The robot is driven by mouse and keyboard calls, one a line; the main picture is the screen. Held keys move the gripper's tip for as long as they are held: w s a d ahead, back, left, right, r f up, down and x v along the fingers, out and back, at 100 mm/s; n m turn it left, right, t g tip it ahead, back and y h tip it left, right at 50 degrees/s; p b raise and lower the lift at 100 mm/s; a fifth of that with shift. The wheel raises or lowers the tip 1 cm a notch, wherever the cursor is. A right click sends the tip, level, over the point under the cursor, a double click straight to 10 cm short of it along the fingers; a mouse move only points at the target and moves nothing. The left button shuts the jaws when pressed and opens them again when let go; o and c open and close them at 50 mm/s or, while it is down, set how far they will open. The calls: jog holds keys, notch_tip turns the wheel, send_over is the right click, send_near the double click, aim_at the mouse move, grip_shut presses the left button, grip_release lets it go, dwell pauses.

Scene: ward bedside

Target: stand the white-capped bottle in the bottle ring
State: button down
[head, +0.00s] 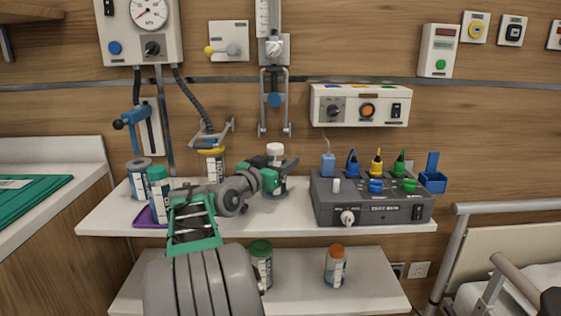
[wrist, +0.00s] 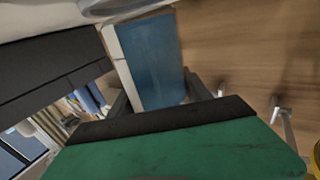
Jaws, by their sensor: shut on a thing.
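The white-capped bottle (head: 276,150) is above the back of the upper shelf in the head view, partly hidden by my gripper (head: 285,172). My gripper reaches it from the left and is shut around its body. In the wrist view a blurred bluish body (wrist: 152,62) with a pale edge lies between the fingers of my gripper (wrist: 160,98). I cannot tell whether the bottle's base touches the shelf. A metal bracket (head: 288,101) with a blue knob hangs on the wall above the bottle; I cannot tell for sure whether it is the bottle ring.
A grey device (head: 374,209) with coloured plugs stands right of the bottle. The lower shelf (head: 300,285) holds green-capped (head: 261,265) and orange-capped (head: 335,267) bottles.

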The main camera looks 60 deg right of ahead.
jog(key=shift+n+y, duration=0.4)
notch_tip(320, 180, down, 4)
jog(key=shift+f, duration=0.1)
jog(key=shift+d+r+p, duration=0.2)
jog(key=shift+r+p, duration=0.5)
jog(key=shift+r, duration=0.55)
jog(key=shift+r+b, duration=0.15)
jog(key=shift+b, duration=0.25)
jog(key=shift+a+r, duration=0.1)
jog(key=shift+r, duration=0.4)
jog(key=shift+r+m, duration=0.1)
jog(key=shift+m, duration=0.2)
jog(key=shift+w+r+b, duration=0.15)
jog(key=shift+b, duration=0.2)
jog(key=shift+f+b, duration=0.35)
jog(key=shift+b, duration=0.4)
